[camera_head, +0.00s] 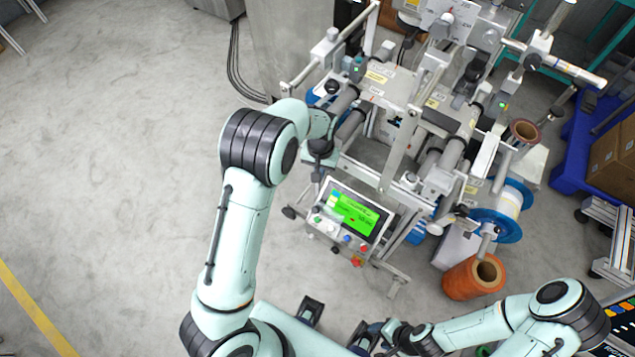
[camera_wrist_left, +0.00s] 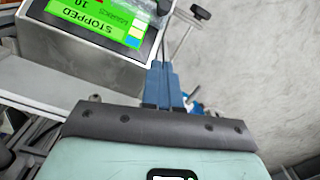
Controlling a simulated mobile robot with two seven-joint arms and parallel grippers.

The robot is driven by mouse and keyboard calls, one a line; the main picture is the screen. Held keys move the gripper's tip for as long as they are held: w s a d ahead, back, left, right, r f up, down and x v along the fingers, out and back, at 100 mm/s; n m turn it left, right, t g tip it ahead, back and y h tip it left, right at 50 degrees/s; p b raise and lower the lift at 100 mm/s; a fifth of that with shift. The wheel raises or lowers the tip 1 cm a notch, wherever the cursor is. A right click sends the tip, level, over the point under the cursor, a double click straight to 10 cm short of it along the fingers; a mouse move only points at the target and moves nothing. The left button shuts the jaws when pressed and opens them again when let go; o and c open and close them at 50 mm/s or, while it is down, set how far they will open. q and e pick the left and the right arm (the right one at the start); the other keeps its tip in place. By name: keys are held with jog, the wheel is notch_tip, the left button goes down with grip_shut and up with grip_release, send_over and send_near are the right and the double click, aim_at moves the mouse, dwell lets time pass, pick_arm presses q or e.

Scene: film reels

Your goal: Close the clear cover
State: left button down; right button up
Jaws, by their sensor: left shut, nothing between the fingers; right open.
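The film reel machine (camera_head: 372,178) stands at the upper middle of the head view. I cannot clearly make out its clear cover among the metal bars and rollers, nor whether it is open. My left arm reaches to the machine's left side, and its gripper is largely hidden in the head view. In the left wrist view my left gripper (camera_wrist_left: 168,85) shows blue fingers shut together and empty, beside the control panel (camera_wrist_left: 98,28). My right gripper (camera_head: 370,336) is open and empty at the bottom middle of the head view, low and apart from the machine.
The control panel's green screen (camera_head: 354,213) faces me on the machine's near side. An orange roll (camera_head: 462,283) and a blue-flanged reel (camera_head: 513,196) are at the right. The floor at left is clear.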

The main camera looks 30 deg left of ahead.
pick_arm(q)
send_over(316, 206)
jog(key=w, duration=0.3)
jog(key=f, duration=1)
jog(key=shift+s+a+f, duration=0.15)
jog(key=shift+s+a, duration=0.05)
jog(key=shift+a, duration=0.05)
jog(key=shift+s+d+f, duration=0.2)
jog(key=shift+s+f, duration=0.5)
jog(key=shift+s, duration=0.15)
jog(key=shift+s+d+f, duration=0.1)
jog(key=shift+s+f, duration=0.3)
pick_arm(e)
jog(key=shift+s+d+f, duration=0.1)
jog(key=shift+s+f, duration=0.1)
jog(key=shift+s, duration=0.1)
